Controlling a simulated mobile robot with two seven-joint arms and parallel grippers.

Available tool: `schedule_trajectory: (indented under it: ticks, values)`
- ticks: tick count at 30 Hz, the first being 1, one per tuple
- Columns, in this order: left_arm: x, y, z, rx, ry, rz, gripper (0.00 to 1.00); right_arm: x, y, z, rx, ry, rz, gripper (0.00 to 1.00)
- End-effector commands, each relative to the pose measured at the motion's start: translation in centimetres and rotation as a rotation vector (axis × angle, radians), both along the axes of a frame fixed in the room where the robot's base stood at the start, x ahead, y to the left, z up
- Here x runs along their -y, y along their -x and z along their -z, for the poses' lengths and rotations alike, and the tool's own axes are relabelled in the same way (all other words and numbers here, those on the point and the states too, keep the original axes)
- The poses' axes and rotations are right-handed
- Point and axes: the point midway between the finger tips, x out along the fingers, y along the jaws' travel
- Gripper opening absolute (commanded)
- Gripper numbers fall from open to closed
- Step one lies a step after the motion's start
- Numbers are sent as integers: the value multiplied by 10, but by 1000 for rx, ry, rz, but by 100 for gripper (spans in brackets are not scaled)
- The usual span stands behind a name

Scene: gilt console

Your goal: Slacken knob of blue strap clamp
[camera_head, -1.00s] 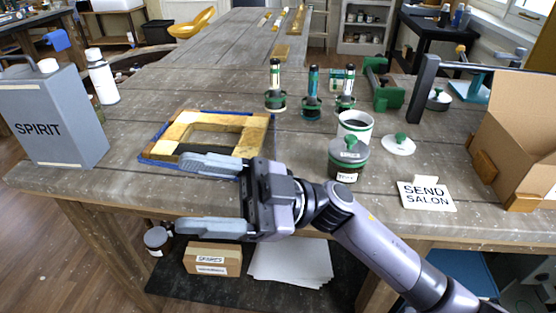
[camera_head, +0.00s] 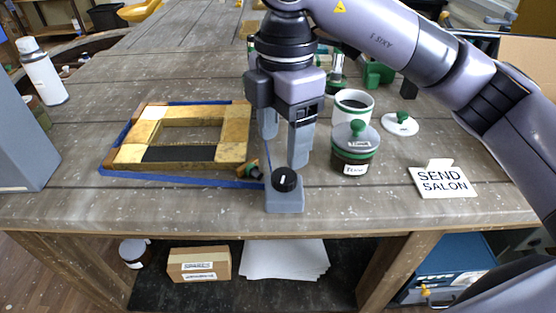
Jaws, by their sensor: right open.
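The blue strap (camera_head: 220,182) runs around a gilt wooden frame (camera_head: 233,131) lying on the bench. At the frame's near right, the strap meets a grey clamp block (camera_head: 285,201) with a black round knob (camera_head: 284,180) on top, marked with a white line. My right gripper (camera_head: 284,150) points down just above and behind the knob, its fingers apart, one on the left and one on the right. It does not visibly grip the knob; whether a finger touches it I cannot tell. My left gripper is not in view.
A jar with a green-knobbed lid (camera_head: 355,148) and a white tin (camera_head: 353,103) stand right of the gripper. The bench's front edge is close to the clamp block.

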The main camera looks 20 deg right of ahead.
Motion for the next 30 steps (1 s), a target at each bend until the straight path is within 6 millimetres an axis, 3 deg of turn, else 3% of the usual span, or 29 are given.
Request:
schedule_trajectory:
  ticks: [5, 16, 27, 28, 30]
  values:
    - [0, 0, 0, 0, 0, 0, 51, 6, -2, 9, 14, 29, 29, 69]
    - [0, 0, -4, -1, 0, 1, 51, 5, -2, 60, 12, 23, 25, 69]
    - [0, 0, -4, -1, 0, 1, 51, 4, -2, 69, 15, 22, 24, 69]
    - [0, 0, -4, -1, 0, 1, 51, 4, -2, 69, 15, 22, 24, 62]
    - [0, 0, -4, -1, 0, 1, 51, 4, -2, 69, 15, 22, 24, 39]
